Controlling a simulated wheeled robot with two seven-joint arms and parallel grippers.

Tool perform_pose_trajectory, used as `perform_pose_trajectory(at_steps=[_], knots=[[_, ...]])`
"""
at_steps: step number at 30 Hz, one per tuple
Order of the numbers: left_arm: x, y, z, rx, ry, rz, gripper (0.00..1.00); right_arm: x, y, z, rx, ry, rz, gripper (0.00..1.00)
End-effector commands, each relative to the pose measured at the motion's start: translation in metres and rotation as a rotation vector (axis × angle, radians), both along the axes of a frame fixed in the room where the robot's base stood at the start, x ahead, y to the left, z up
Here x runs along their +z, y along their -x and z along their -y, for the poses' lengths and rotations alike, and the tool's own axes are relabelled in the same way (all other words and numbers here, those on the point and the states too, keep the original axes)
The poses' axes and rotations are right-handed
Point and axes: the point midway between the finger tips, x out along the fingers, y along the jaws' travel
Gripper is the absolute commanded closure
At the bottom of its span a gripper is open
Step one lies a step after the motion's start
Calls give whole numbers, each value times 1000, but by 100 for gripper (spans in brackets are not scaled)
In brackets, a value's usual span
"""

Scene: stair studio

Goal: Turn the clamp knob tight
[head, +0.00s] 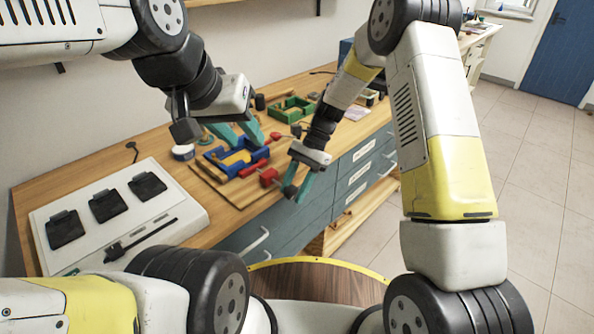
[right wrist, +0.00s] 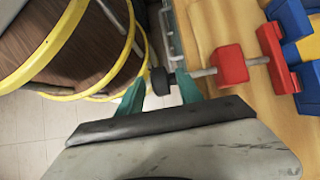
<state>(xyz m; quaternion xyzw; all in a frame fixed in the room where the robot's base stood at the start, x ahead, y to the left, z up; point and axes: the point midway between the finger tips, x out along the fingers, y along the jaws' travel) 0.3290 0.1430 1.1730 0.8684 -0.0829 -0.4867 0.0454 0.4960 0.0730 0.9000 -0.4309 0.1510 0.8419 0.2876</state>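A red clamp (head: 268,177) sits at the front edge of the workbench, beside a blue frame (head: 232,160). In the right wrist view, the red clamp body (right wrist: 231,64) has a metal screw rod ending in a black knob (right wrist: 160,81). My right gripper (head: 297,188) is open, its teal fingers (right wrist: 160,92) on either side of the knob.
The wooden bench (head: 130,160) carries a white panel with black pads (head: 110,215) at left. A green frame (head: 291,109) and small parts lie farther back. Drawers with handles (head: 345,180) are below the bench. A round wooden top with a yellow rim (right wrist: 75,40) is nearby.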

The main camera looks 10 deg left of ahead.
Motion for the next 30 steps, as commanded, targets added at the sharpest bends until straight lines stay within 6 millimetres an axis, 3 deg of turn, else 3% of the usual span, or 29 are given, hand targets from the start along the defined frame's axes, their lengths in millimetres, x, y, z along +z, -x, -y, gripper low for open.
perform_pose_trajectory(at_steps=[22,30], knots=[[0,0,0,0,0,0,64,1,-1,-1,-1,-2,5,56],[0,0,0,0,0,0,64,29,-19,12,-2,-2,8,56]])
